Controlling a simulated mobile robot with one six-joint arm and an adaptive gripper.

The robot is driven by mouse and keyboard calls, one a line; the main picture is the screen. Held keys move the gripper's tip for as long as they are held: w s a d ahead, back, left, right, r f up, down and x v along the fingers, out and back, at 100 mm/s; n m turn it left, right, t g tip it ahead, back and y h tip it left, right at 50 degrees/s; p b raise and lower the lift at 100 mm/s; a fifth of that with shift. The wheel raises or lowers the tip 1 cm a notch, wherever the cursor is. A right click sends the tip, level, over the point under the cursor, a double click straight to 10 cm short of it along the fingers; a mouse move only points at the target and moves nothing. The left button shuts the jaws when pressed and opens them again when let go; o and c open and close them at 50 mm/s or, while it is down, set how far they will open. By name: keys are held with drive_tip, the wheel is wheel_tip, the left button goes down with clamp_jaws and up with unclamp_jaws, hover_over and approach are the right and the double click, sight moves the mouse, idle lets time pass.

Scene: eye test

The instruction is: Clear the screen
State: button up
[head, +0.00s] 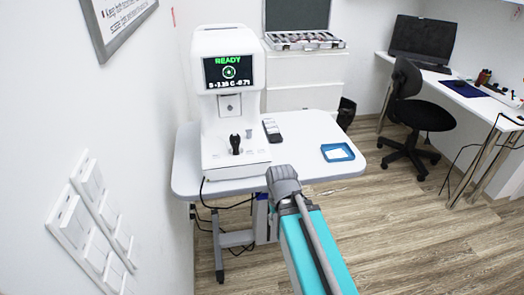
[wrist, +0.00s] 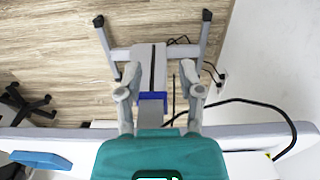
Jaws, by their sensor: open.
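The white eye-test machine (head: 233,110) stands upright on the white table. Its dark screen (head: 228,72) is lit, with green "READY", a round green mark and a line of white figures too small to read surely. A black joystick (head: 235,145) stands on its base, with small marks beside it. My gripper (head: 283,175) is in front of the table's near edge, apart from the machine and below its screen. In the wrist view my gripper (wrist: 161,95) has its two grey fingers spread with nothing held between them. The screen does not show in the wrist view.
The white table (head: 300,150) also bears a dark handset (head: 272,130) and a blue tray (head: 338,152) with a white sheet. Cables hang below its edge. A wall with switches (head: 92,225) is at left. A black chair (head: 410,110) stands right; floor between is clear.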

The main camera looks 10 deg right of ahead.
clamp_jaws()
idle(1.4)
